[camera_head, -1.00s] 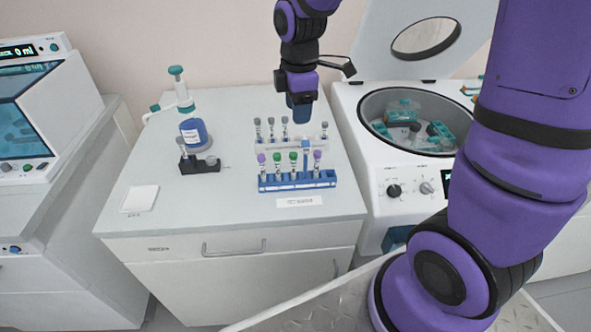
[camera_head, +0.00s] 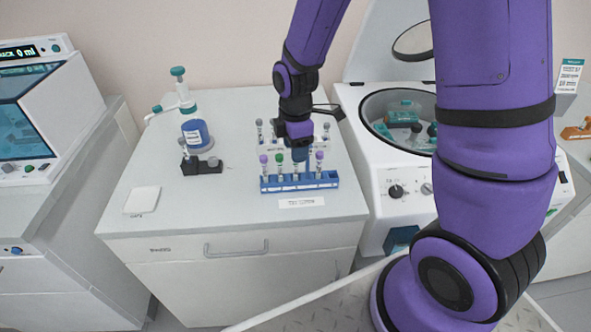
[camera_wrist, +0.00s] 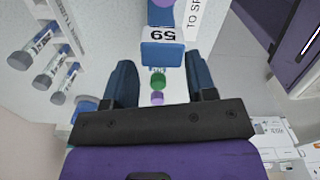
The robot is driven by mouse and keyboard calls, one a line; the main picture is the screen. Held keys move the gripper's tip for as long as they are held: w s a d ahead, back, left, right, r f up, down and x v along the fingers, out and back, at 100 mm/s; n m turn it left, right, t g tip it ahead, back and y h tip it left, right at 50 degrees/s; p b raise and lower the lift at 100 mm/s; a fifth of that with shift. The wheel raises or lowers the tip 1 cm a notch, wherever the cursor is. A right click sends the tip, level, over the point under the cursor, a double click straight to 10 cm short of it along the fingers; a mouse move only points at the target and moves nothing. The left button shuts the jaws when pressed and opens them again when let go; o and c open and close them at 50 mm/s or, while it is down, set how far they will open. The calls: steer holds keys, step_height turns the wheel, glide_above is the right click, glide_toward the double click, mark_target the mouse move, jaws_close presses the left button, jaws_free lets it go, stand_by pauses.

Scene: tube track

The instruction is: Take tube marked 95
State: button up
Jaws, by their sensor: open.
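A blue rack (camera_head: 299,184) stands near the front of the white bench and holds several upright capped tubes. A purple-capped tube (camera_head: 264,164) and a green-capped tube (camera_head: 279,163) are at its left, and another purple-capped tube (camera_head: 319,161) is at its right. My gripper (camera_head: 299,155) is open over the rack's middle and hides part of it. In the wrist view my gripper (camera_wrist: 161,80) has a green cap (camera_wrist: 158,80) and a purple cap (camera_wrist: 157,97) between its fingers. A white label (camera_wrist: 163,35) beyond them reads like 59; its orientation is unclear. I cannot tell which tube bears 95.
A pale rack with grey-capped tubes (camera_head: 260,128) is behind, partly hidden by my arm. An open centrifuge (camera_head: 385,170) is at right. The front left of the bench is mostly clear.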

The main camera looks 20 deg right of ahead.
steer(key=shift+f, duration=0.95)
steer(key=c, duration=0.8)
step_height(320, 180, up, 10)
